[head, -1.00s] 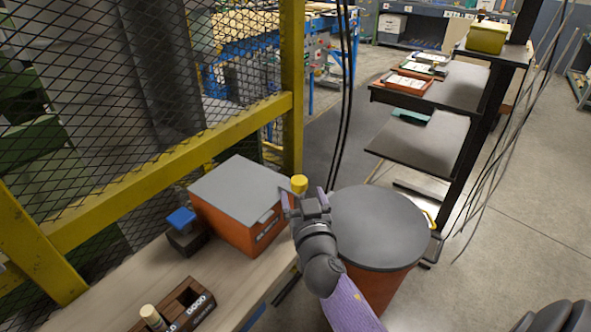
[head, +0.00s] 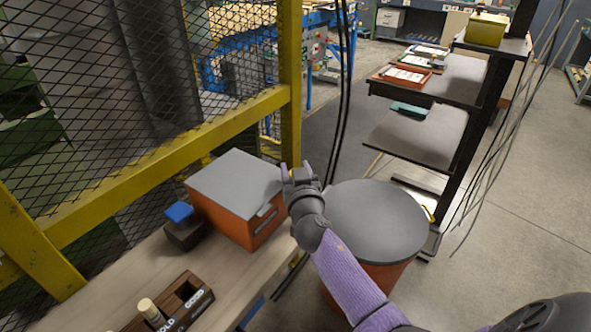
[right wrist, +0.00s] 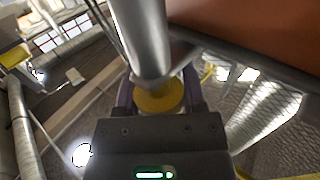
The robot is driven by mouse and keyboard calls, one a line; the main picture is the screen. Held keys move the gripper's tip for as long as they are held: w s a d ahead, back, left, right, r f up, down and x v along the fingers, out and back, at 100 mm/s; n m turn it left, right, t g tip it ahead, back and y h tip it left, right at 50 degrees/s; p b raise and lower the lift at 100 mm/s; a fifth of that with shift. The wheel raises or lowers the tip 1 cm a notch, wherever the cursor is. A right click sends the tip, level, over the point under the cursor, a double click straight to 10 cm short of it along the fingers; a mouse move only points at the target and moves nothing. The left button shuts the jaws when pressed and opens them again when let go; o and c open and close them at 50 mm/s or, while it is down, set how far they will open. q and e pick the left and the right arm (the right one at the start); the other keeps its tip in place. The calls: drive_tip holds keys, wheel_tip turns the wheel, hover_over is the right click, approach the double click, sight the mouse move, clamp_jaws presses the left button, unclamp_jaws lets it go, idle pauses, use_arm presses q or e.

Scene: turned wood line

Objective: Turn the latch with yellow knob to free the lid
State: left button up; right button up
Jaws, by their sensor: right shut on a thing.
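The orange box (head: 232,218) with a flat grey lid (head: 238,180) stands on the wooden bench, and the lid lies down on it. My right gripper (head: 299,170) is at the box's right end, its fingers pointing away from me. In the right wrist view the yellow knob (right wrist: 158,101) sits between the two purple fingers of this gripper (right wrist: 160,94), which is shut on it. A grey metal bar (right wrist: 142,40) runs over the knob. In the head view the gripper mostly hides the knob and latch. My left gripper is not in view.
A round grey-topped orange drum (head: 375,222) stands right beside my right arm. A blue-topped dark block (head: 182,226) and a wooden holder (head: 178,303) are on the bench (head: 225,272). A yellow-framed mesh fence (head: 170,160) rises behind the box. A shelf rack stands farther right.

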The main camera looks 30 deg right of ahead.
clamp_jaws()
